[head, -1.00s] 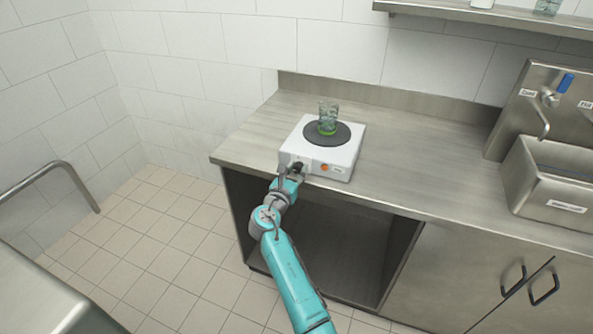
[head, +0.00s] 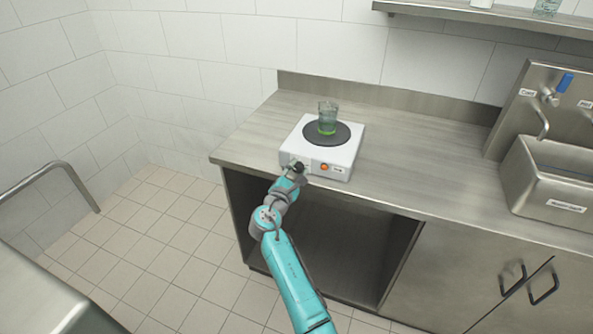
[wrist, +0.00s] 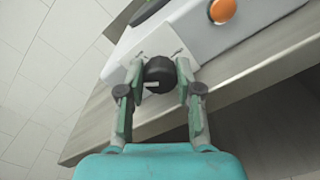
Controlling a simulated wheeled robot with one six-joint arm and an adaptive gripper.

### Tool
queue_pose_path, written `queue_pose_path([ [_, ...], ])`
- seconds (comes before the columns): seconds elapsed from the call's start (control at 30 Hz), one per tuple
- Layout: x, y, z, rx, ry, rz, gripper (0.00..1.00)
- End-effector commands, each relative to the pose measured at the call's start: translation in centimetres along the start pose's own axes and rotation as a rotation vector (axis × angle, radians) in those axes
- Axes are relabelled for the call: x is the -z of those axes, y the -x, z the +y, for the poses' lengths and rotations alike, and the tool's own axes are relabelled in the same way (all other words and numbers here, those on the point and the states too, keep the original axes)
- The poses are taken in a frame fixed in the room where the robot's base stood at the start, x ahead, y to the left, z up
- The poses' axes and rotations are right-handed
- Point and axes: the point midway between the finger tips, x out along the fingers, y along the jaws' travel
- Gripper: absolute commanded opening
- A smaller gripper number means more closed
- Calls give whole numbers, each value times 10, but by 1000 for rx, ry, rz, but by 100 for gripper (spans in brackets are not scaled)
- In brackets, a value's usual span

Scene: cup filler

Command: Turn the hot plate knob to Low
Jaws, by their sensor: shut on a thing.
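The white hot plate (head: 347,155) sits near the left front edge of the steel counter, with a dark round heating disc (head: 341,139) on top. Its black knob is on the front face; the wrist view shows the knob (wrist: 159,70) between the two fingers of my gripper (wrist: 157,88). The gripper is shut on the knob. In the head view my gripper (head: 295,170) is at the plate's front left and covers most of the knob. The knob's setting marks are too small to read. An orange light or button (wrist: 222,10) is right of the knob.
A glass beaker (head: 327,118) with a green band at its base stands on the disc. The counter (head: 425,175) is clear to the right, up to a steel sink (head: 553,185). An open cabinet bay (head: 345,250) lies below the front edge.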

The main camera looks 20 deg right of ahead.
Motion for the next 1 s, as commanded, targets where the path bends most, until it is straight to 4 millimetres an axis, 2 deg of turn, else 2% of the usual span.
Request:
queue_pose_path([
  [0.5,0,0,-2,0,-427,0,0],
  [1.0,0,0,-2,0,-583,0,0],
])
